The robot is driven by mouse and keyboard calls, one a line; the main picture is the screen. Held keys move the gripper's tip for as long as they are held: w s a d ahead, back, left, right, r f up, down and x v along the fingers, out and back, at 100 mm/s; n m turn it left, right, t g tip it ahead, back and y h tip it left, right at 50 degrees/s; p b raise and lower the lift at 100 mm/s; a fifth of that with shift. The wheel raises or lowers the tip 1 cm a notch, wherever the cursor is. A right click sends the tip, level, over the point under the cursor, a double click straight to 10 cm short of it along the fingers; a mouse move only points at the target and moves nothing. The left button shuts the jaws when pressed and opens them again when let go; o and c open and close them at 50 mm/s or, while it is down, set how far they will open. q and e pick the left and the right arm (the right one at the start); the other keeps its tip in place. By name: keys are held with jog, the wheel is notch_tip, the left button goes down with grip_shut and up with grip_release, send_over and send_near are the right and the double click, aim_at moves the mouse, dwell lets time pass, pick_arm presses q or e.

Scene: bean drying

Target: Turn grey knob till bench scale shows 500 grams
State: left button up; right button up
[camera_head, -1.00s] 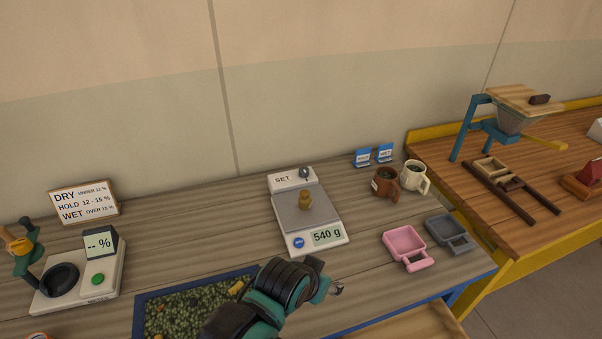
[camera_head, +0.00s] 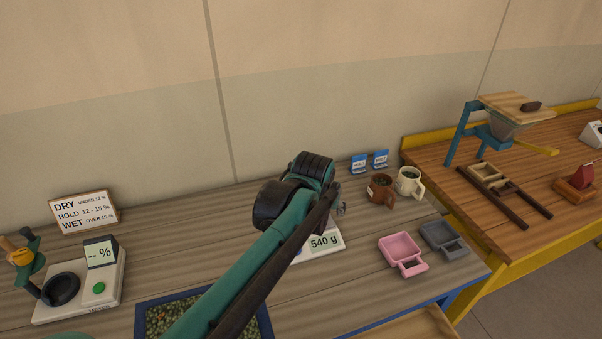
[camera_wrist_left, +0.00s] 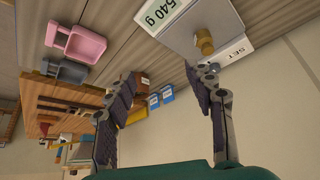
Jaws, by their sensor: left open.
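The bench scale (camera_head: 338,246) reads 540 g and is mostly covered by my left arm in the head view. The left wrist view shows the scale (camera_wrist_left: 222,14) at the upper right, with a brass weight (camera_wrist_left: 204,40) on its pan and the SET panel (camera_wrist_left: 247,46) beside it. My left gripper (camera_wrist_left: 164,82) is open and empty, with one finger overlapping the SET end. Only a fingertip of this gripper (camera_head: 342,209) shows in the head view.
A brown mug (camera_head: 380,190) and a cream mug (camera_head: 408,181) stand right of the scale, with blue cards (camera_head: 359,164) behind. Pink (camera_head: 402,248) and grey (camera_head: 443,237) scoops lie in front. A moisture meter (camera_head: 78,287) and a sign stand left; a bean tray (camera_head: 142,304) lies below.

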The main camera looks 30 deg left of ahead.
pick_arm(q)
jog(key=w+a+f+n+g+p, duration=0.1)
jog(key=w+a, duration=0.4)
jog(key=w, duration=0.2)
jog(key=w+a+n+p, duration=0.1)
jog(key=w+a, duration=0.4)
jog(key=w, duration=0.2)
jog(key=w+a+f, duration=0.3)
jog(key=a+f, duration=0.1)
jog(key=f, duration=0.1)
jog(key=w+a+f+n+y, duration=0.1)
jog(key=w+a+f, duration=0.3)
jog(key=f, duration=0.2)
jog(key=w+a+f+n+g, duration=0.1)
jog(key=w+a+f, duration=0.3)
jog(key=f, duration=0.1)
jog(key=shift+f+p, duration=0.2)
jog(key=shift+p, duration=0.2)
jog(key=c, duration=1.2)
